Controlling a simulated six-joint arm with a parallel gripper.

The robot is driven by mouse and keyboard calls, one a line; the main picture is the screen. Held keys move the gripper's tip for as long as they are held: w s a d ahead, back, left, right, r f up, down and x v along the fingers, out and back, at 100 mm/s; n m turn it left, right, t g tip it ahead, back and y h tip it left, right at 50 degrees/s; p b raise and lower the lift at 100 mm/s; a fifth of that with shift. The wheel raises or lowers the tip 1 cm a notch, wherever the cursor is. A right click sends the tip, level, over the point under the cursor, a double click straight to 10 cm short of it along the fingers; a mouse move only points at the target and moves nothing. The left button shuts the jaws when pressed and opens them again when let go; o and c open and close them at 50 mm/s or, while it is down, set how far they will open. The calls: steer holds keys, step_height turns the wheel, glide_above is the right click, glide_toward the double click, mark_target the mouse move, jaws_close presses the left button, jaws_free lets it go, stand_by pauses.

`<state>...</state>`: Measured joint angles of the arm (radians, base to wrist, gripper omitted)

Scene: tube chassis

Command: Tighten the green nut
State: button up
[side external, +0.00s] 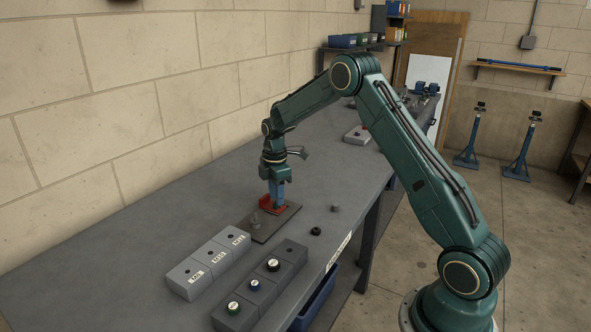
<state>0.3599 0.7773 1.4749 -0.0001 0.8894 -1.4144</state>
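My gripper (277,190) points straight down at a red fixture (271,204) on a dark plate (262,231). A blue part shows at its lower end, too small to tell whether it is a finger or a held tool. Its tip is at or just above the fixture; contact is unclear. A tiny green patch shows near the tip, but I cannot make out a nut there. A round green-rimmed piece (233,308) sits in the nearest section of a dark block (252,312).
The dark block also holds a blue-rimmed piece (254,285) and a black-and-white one (272,265). A light grey labelled block (187,280) stands beside it. A black ring (316,231) and small grey piece (335,208) lie near the bench edge. The bench left of the plate is clear.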

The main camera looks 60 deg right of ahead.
steer(key=shift+f, duration=0.15)
steer(key=shift+f, duration=0.8)
steer(key=shift+c, duration=0.4)
jaws_close()
